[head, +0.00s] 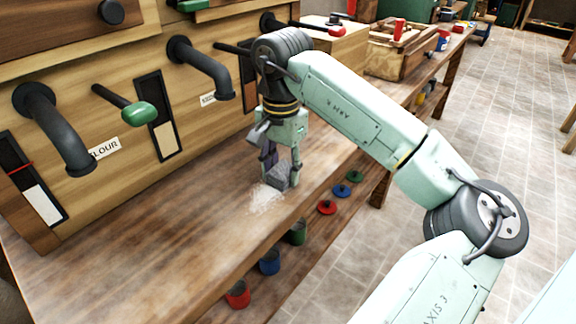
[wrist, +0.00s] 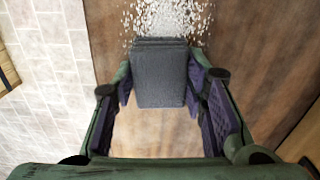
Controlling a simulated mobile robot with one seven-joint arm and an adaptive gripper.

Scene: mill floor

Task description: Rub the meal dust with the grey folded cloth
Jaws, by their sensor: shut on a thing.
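The grey folded cloth (wrist: 160,80) is a small dark block between the fingers of my gripper (wrist: 162,95) in the wrist view. In the head view my gripper (head: 280,178) points down at the bench, with the cloth (head: 283,176) low between its fingers. It is shut on the cloth. The meal dust (head: 265,198) is a white speckled patch on the wooden bench top, just in front of the cloth. In the wrist view the dust (wrist: 165,18) lies at the top edge, right beside the cloth's far end. I cannot tell whether the cloth touches the bench.
The wooden bench (head: 130,255) is bare to the left. A panel with dark spouts (head: 55,130) and a green-handled lever (head: 138,113) stands behind it. Red, blue and green pots (head: 270,262) sit below the front edge. A wooden toolbox (head: 400,50) stands farther along.

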